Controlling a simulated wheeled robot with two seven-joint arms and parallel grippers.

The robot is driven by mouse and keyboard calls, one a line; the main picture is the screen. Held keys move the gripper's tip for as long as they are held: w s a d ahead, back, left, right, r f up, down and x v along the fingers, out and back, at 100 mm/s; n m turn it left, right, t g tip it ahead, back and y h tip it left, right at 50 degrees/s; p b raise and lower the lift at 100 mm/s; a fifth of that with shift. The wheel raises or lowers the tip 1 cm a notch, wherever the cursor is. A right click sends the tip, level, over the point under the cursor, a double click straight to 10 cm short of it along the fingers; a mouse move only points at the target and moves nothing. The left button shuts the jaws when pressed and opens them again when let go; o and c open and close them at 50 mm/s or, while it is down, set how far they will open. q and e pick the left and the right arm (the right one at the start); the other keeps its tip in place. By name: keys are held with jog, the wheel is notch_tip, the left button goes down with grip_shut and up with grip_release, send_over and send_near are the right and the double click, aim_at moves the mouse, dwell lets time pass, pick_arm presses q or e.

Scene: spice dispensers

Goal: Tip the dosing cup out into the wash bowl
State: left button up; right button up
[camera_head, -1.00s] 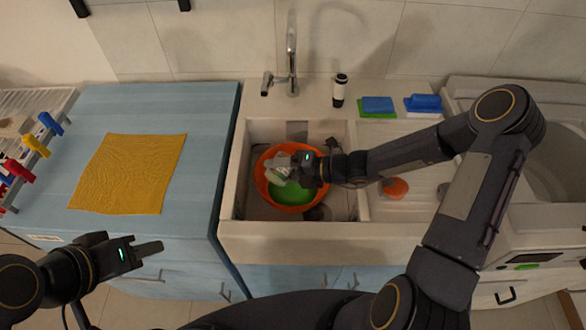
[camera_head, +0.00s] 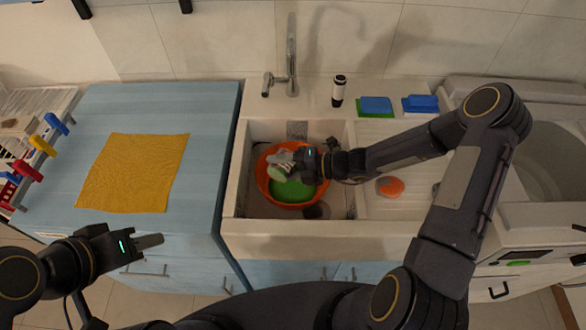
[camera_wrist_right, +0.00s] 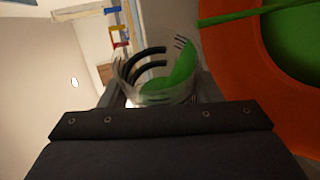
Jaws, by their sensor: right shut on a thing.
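The dosing cup (camera_head: 281,166) is clear, with green contents that also show in the right wrist view (camera_wrist_right: 160,78). My right gripper (camera_head: 292,160) is shut on the cup and holds it tilted over the orange wash bowl (camera_head: 263,179). The bowl stands in the sink with a green pool inside; its orange rim fills the right of the wrist view. The green in the cup lies against the bowl side.
The sink (camera_head: 235,190) has walls around the bowl, with a tap (camera_head: 291,60) behind. A dark-and-white bottle (camera_head: 339,88), sponges (camera_head: 376,104) and an orange item (camera_head: 390,187) are nearby. A yellow cloth (camera_head: 133,172) lies on the counter, beside coloured dispensers (camera_head: 45,145).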

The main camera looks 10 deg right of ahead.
jog(key=shift+w+d+r+m+y+p, duration=0.15)
jog(key=shift+r+m+y+p, duration=0.2)
jog(key=shift+p, duration=0.45)
